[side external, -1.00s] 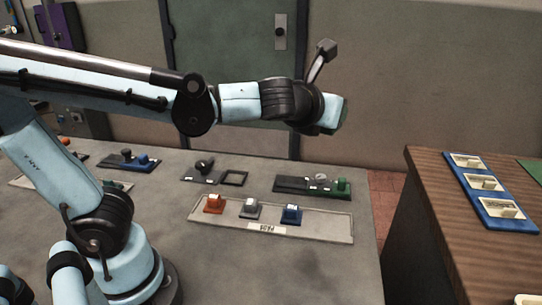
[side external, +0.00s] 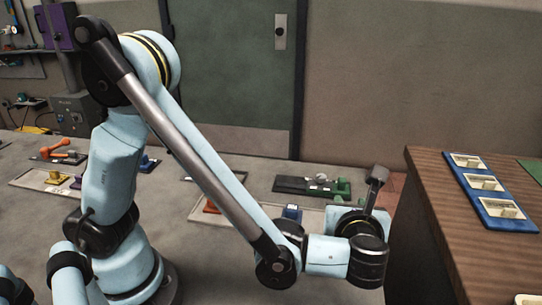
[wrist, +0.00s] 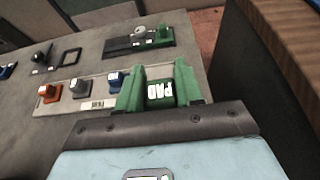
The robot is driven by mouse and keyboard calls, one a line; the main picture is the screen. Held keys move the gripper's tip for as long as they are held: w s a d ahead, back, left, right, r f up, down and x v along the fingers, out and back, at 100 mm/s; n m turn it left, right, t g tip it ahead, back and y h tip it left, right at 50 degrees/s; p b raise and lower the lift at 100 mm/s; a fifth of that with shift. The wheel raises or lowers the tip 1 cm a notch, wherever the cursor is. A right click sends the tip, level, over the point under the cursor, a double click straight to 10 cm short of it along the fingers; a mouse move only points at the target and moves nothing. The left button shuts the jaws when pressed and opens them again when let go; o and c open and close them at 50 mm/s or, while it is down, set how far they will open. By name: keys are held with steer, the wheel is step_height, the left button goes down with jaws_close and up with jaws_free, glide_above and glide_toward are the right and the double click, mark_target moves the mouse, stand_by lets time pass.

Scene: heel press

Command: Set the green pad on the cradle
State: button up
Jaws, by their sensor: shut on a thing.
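In the wrist view my gripper (wrist: 158,88) is shut on the green pad (wrist: 161,94), a block with a white "PAD" label held between two green fingers. It appears above the right end of the pads tray (wrist: 98,104). A black square frame (wrist: 70,57) lies farther left. I cannot tell which part is the cradle.
The tray holds orange (wrist: 52,91), grey (wrist: 79,87) and blue (wrist: 115,80) pads. A wooden bench (side external: 450,215) with a blue tray (side external: 484,193) stands right, across a gap. An orange-handled device (side external: 62,149) is far left.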

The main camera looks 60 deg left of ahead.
steer(key=shift+s+d+f, duration=0.1)
steer(key=shift+f, duration=0.1)
steer(key=x, duration=0.4)
steer(key=s+f+x, duration=0.1)
steer(key=x, duration=0.3)
steer(key=s+f+x, duration=0.1)
steer(key=x, duration=0.4)
steer(key=shift+w+a, duration=0.1)
steer(key=shift+a, duration=0.4)
steer(key=shift+f, duration=1.8)
steer(key=o, duration=1)
steer(key=shift+o, duration=0.2)
